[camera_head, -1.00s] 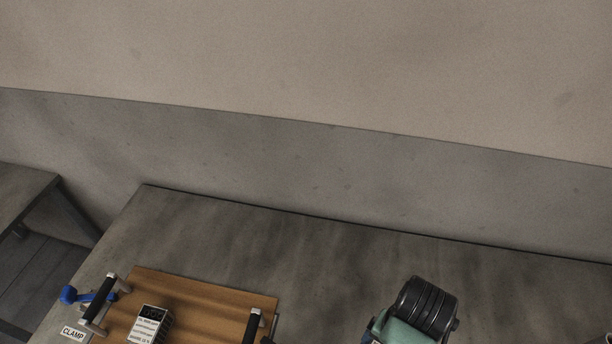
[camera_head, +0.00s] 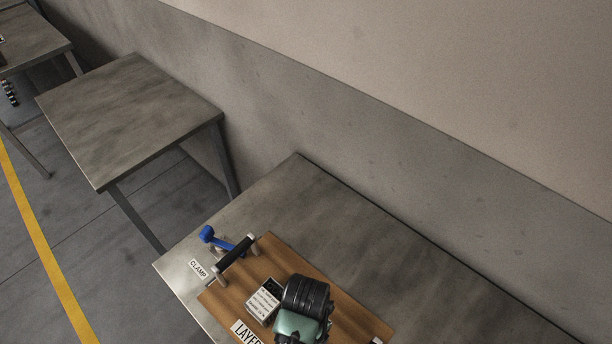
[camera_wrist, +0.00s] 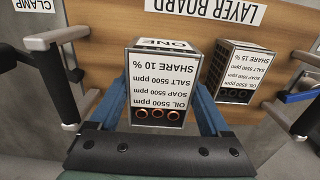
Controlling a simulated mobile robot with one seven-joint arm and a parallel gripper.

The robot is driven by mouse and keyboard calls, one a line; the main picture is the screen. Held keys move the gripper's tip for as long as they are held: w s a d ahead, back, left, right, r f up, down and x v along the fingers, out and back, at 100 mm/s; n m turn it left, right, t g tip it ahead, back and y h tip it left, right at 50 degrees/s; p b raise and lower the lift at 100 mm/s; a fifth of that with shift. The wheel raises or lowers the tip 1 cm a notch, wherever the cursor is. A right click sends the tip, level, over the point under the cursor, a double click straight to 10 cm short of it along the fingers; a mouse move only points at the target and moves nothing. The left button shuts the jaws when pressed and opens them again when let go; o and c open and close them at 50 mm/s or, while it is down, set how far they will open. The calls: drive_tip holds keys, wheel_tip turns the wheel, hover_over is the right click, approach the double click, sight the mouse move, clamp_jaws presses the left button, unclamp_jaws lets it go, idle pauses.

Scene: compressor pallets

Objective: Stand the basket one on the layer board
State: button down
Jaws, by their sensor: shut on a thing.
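Basket one (camera_wrist: 157,85) is a dark-edged box with white labels reading ONE and SHARE 10 %, with several copper-coloured rings at its near end. My gripper (camera_wrist: 158,100) is shut on it, a blue finger on each side. The layer board (camera_wrist: 115,72) is a brown wooden plate with a LAYER BOARD label, and it also shows in the head view (camera_head: 338,313). Basket one is over the board in the wrist view; I cannot tell whether it touches. In the head view my wrist hides basket one and part of the board.
A second basket (camera_wrist: 233,68), labelled SHARE 15 %, stands on the board close beside basket one. A black bar handle (camera_head: 236,252) and a blue clamp (camera_head: 222,240) are at the board's left end. Bare tabletop (camera_head: 350,225) lies behind; another table (camera_head: 130,110) stands left.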

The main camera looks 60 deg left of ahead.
drive_tip(key=shift+f, duration=2.75)
drive_tip(key=shift+f, duration=0.1)
unclamp_jaws()
wheel_tip(320, 180, up, 12)
drive_tip(key=shift+r, duration=0.1)
